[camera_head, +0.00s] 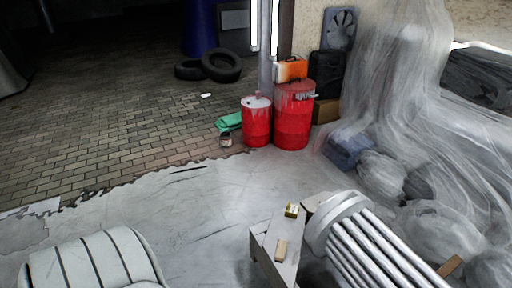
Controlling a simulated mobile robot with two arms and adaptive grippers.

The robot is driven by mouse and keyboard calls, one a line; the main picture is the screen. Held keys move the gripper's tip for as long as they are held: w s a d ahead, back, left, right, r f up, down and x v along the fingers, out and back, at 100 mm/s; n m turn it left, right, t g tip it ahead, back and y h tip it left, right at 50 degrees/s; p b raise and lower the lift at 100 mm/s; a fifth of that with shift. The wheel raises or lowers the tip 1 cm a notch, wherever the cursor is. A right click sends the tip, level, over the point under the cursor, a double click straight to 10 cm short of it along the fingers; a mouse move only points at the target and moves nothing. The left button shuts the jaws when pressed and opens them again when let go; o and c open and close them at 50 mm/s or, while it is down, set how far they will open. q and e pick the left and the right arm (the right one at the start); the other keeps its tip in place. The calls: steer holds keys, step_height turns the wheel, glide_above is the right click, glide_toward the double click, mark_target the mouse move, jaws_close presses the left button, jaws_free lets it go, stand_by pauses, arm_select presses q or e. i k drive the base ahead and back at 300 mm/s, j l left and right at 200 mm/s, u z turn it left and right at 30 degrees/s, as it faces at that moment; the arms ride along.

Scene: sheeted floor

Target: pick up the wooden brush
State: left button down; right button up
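A small light-wood piece (281,250), likely the wooden brush, lies on a narrow grey-white table (287,227) at the bottom centre. It is too small to make out bristles. A small yellow box-like item (291,209) sits farther back on the same tabletop, apart from the wooden piece. Neither of my grippers can be made out in the head view. Nothing is seen touching the wooden piece.
Large white ribbed forms stand at the bottom left and right of the table, the right one close against it. Red drums (293,118) and a paint can (226,140) stand farther back. Plastic-sheeted items (400,100) fill the right. Sheeted floor (180,215) left of the table is clear.

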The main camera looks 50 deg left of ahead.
mark_target(281, 247)
steer(key=u, duration=1.2)
